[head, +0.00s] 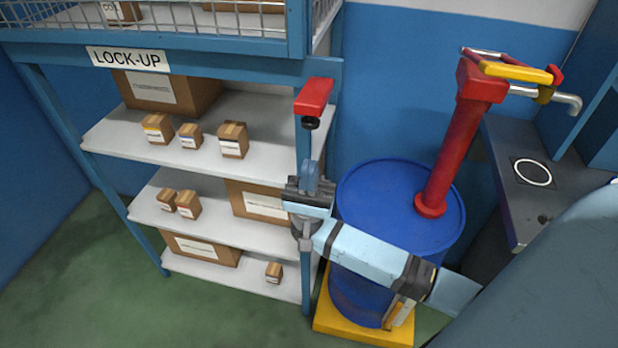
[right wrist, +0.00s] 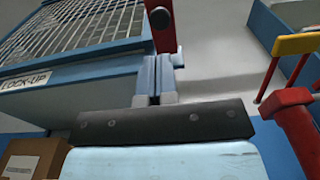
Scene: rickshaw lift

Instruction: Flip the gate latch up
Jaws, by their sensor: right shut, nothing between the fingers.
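The gate latch (head: 314,96) is a red bar with a black knob (head: 310,123) at its lower end, at the right corner post of the blue lock-up cage. In the right wrist view the red latch (right wrist: 164,38) shows at the top, above my fingers. My right gripper (head: 312,172) is below the latch and knob, pointing up, with a visible gap between them in the head view. Its fingers, also seen in the right wrist view (right wrist: 157,75), are together and hold nothing. My left gripper is in neither view.
The cage front (head: 190,18) is wire mesh above a LOCK-UP sign (head: 129,58). Shelves (head: 265,115) with several cardboard boxes stand below. A blue barrel (head: 375,195) with a red and yellow pump (head: 462,140) stands right of the post, near my arm.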

